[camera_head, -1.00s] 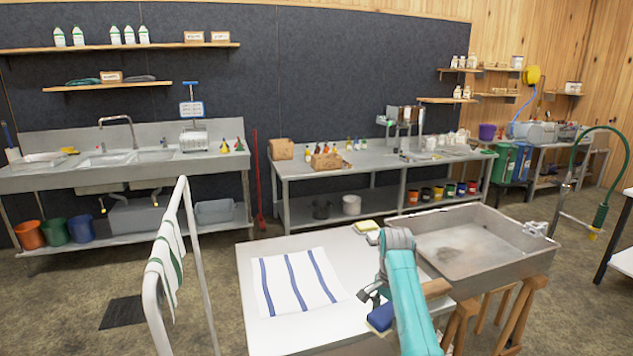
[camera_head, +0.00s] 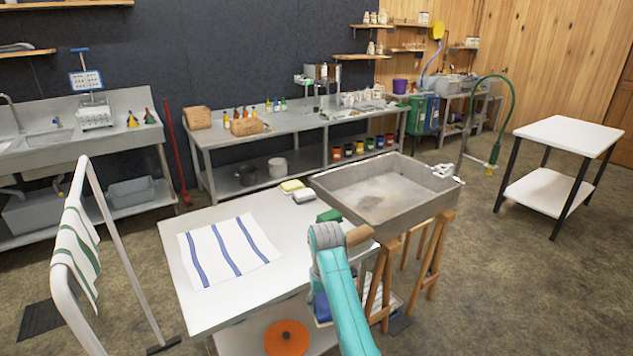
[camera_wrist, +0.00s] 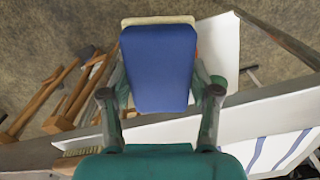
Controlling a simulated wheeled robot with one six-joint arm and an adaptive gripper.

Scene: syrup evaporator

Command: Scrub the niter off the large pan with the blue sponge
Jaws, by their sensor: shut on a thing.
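The blue sponge (camera_wrist: 158,68) is a blue block with a pale layer along its edges. My gripper (camera_wrist: 160,85) is shut on it, one finger on each side. In the head view the gripper is mostly hidden behind my teal arm, low beside the white table's right edge; a bit of blue shows there. The large pan (camera_head: 428,207) is a shallow steel tray on wooden trestles, right of the table. A brownish patch of niter (camera_head: 370,202) lies on its floor, with paler haze around it. The sponge is apart from the pan.
A towel rack (camera_head: 112,240) stands left. Floor is clear right of the trestles (camera_head: 438,250).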

